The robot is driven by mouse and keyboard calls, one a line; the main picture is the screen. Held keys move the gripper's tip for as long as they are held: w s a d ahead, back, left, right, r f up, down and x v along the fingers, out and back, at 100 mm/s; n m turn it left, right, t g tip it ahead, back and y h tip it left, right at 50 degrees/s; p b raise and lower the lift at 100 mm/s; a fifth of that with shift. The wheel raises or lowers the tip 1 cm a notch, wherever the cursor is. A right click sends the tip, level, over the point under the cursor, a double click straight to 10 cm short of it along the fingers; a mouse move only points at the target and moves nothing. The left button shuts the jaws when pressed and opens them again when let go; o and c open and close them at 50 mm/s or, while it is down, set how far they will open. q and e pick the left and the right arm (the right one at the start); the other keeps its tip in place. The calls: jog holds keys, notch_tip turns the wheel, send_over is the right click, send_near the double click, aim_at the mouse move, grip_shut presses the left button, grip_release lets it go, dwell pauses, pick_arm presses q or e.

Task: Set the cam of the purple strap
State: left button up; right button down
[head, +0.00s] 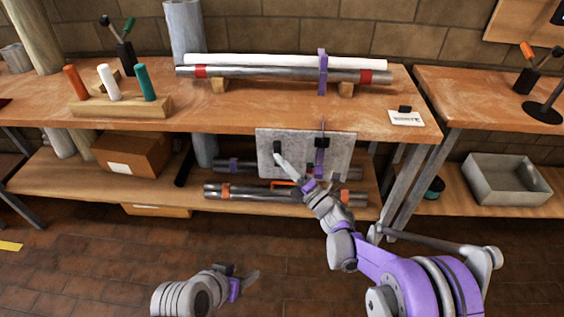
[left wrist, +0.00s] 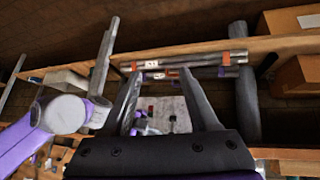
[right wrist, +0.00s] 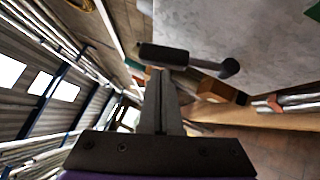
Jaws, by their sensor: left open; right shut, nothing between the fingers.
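The purple strap (head: 322,72) wraps around a white tube and a steel tube on the bench. Its purple lower part (head: 320,143) hangs in front of a grey plate (head: 343,150) at the bench's front edge. A black-handled lever (head: 277,147) is on the plate's left side; in the right wrist view its black grip (right wrist: 163,55) lies just beyond my fingertips. I cannot tell whether they touch. My right gripper (head: 281,159) is shut and empty at this lever. My left gripper (head: 243,276) is open and empty, low in front of the shelf. The plate also shows between its fingers (left wrist: 165,108).
The workbench (head: 235,115) carries a wooden block (head: 120,107) with several coloured handles and a small label stand (head: 406,117). The lower shelf holds cardboard boxes (head: 130,152) and strapped tubes (head: 240,192). A grey bin (head: 508,180) is at right.

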jog(key=shift+w+r+m+h+p, duration=0.4)
jog(key=shift+w+r+m+p, duration=0.15)
jog(key=shift+w+r, duration=0.3)
pick_arm(q)
jog(key=s+a+f+n+g+y, duration=0.2)
jog(key=s+a, duration=0.4)
jog(key=s, duration=0.2)
jog(key=shift+f+g+y, duration=0.25)
jog(key=shift+g+y, duration=0.05)
jog(key=shift+y, duration=0.1)
pick_arm(e)
jog(key=shift+w, duration=0.45)
